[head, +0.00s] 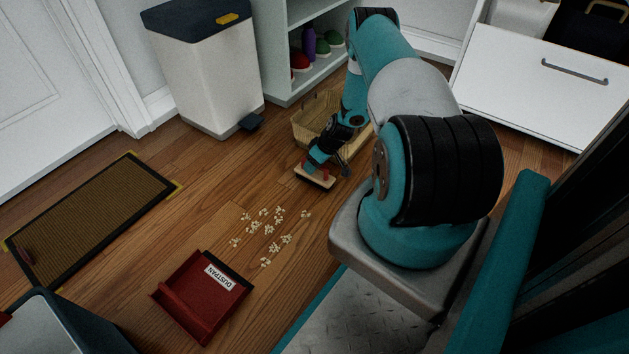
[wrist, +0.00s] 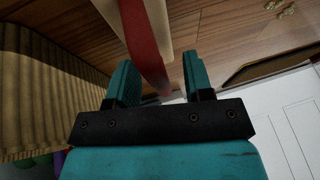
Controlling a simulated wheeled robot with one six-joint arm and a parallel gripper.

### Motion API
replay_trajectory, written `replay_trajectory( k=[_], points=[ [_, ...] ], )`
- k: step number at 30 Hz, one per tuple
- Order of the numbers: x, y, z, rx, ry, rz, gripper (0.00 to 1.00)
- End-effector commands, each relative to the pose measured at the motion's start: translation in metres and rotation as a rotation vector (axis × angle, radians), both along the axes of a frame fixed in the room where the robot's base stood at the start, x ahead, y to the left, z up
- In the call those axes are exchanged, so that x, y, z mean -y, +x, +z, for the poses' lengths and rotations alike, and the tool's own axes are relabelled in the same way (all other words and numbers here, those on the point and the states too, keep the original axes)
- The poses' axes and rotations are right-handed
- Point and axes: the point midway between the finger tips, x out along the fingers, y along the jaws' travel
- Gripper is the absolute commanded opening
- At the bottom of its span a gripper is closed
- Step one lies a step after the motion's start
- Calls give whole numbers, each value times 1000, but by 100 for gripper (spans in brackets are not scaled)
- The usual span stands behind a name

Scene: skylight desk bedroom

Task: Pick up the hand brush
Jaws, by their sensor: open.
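The hand brush (head: 314,179) is on the wooden floor in front of the wicker basket, with a pale block and red parts showing. In the wrist view its red handle (wrist: 142,40) runs down between my two teal fingers, with the cream block behind it. My gripper (wrist: 161,75) is open, with the handle nearer the left finger; I cannot tell whether they touch. In the head view my gripper (head: 319,164) is low, right at the brush, and hides part of it.
A wicker basket (head: 302,128) stands close behind my gripper. Scattered crumbs (head: 268,230) and a red dustpan (head: 180,297) lie in front. A white bin (head: 205,80) and shelf (head: 272,60) stand behind. A doormat (head: 90,215) lies left. Floor between mat and crumbs is clear.

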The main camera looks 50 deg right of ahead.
Motion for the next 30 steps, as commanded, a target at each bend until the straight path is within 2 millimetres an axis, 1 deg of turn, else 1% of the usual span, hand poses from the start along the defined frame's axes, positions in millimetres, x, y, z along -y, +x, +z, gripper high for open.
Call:
replay_trajectory(
  k=[5,6,8,9,12,23,26,29,30],
  points=[
    [0,1,1,1,-1,-1,47],
    [0,1,1,1,-1,-1,45],
    [0,1,1,1,-1,-1,31],
    [0,1,1,1,-1,-1,22],
    [0,1,1,1,-1,-1,0],
    [0,1,3,2,-1,0,0],
    [1,1,9,2,-2,0,0],
    [1,1,21,3,-2,0,0],
    [1,1,29,3,-2,0,0]
  ],
)
